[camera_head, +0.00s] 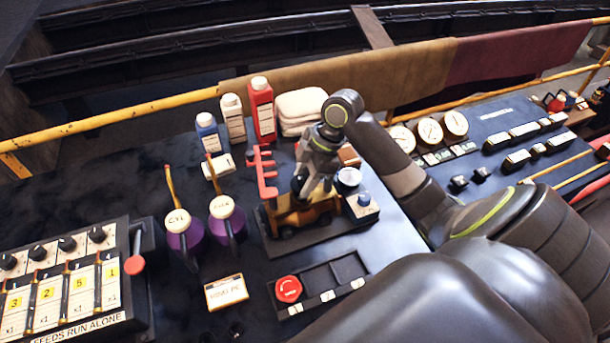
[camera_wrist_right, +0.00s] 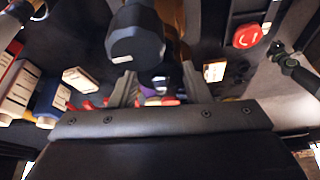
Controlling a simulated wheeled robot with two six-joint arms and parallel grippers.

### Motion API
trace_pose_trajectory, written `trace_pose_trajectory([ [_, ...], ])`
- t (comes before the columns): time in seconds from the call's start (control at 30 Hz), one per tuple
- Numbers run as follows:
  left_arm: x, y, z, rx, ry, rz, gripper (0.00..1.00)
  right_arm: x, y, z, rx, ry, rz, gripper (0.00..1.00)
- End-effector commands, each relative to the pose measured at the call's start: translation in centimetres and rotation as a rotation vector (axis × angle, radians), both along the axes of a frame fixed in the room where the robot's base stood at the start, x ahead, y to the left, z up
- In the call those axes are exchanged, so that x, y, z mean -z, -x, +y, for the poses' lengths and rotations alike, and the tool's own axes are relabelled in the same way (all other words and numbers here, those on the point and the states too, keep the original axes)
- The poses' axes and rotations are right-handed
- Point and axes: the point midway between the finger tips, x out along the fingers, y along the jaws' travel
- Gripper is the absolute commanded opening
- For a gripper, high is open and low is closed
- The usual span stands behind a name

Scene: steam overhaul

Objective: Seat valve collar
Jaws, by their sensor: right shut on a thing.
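My right gripper (camera_head: 306,190) reaches down over a small yellow-orange mechanism (camera_head: 287,217) on a dark base plate. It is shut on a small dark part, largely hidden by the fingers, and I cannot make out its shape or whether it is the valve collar. In the right wrist view the two fingers of my right gripper (camera_wrist_right: 160,88) show, with a dark rounded cylinder (camera_wrist_right: 135,42) close by the left finger. A red toothed bracket (camera_head: 265,172) stands at the left of the mechanism. My left gripper is not in view.
Two purple oilers (camera_head: 184,240) (camera_head: 228,218) stand left of the mechanism. Red (camera_head: 262,110), white (camera_head: 233,118) and blue (camera_head: 208,132) bottles stand behind. A black tray (camera_head: 335,272) with a red stop button (camera_head: 288,289) lies in front. Gauges (camera_head: 429,131) are at right.

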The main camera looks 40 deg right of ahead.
Motion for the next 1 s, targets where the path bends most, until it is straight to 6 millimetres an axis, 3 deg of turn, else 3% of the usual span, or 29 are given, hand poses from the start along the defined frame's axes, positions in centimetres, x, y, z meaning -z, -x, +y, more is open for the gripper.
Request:
trace_pose_trajectory([
  [0.87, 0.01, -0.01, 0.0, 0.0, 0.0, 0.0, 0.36, 0.62, 0.0, 0.04, -0.002, -0.001, -0.001, 0.14],
  [0.9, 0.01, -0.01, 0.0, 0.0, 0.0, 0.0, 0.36, 0.63, 0.01, 0.04, -0.002, -0.001, -0.001, 0.45],
  [1.0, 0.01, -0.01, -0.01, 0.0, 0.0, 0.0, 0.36, 0.63, 0.01, 0.04, -0.002, -0.001, -0.001, 0.58],
])
